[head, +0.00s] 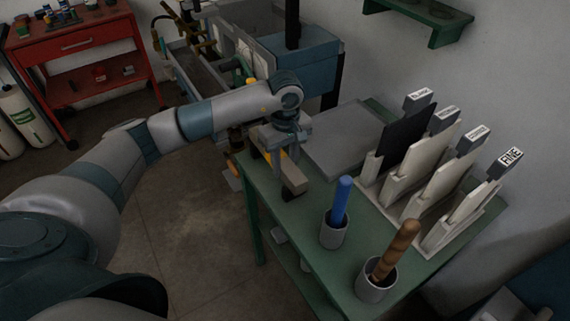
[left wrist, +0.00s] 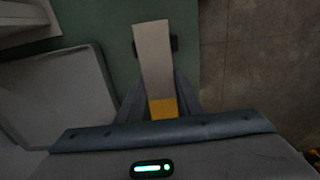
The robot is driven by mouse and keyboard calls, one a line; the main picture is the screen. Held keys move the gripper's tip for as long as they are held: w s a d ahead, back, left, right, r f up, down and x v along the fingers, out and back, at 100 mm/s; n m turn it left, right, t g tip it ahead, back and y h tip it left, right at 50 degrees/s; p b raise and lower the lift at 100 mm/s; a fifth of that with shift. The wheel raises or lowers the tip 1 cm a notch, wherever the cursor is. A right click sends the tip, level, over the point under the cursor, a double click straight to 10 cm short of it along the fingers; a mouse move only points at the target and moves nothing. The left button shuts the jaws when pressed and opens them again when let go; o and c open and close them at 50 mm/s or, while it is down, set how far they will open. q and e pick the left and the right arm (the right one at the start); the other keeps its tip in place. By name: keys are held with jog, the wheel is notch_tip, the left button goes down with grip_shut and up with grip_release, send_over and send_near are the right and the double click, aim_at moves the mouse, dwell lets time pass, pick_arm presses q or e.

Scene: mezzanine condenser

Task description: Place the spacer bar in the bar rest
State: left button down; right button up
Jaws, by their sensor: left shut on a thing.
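The spacer bar is pale beige (head: 295,175) with a yellow part (head: 262,157), at the near-left edge of the green table. My left gripper (head: 281,163) points down and is shut on it. In the left wrist view the bar (left wrist: 153,58) runs away from between the fingers (left wrist: 161,92), its yellow part nearest the palm. A small dark piece (left wrist: 174,43), perhaps the bar rest, shows at both sides of the bar's far part and is mostly hidden beneath it. I cannot tell whether bar and dark piece touch. My right gripper is not in view.
The green table (head: 308,215) carries a grey plate (head: 345,138), a cup with a blue handle (head: 334,232), a cup with a brown handle (head: 375,286), and a rack of labelled upright boards (head: 440,235). A machine (head: 300,55) stands behind. Open floor (head: 195,220) lies left.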

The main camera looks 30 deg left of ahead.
pick_arm(q)
jog(key=shift+f, duration=0.6)
jog(key=shift+f, duration=0.15)
jog(key=c, duration=1.3)
grip_release()
jog(key=shift+o, duration=0.2)
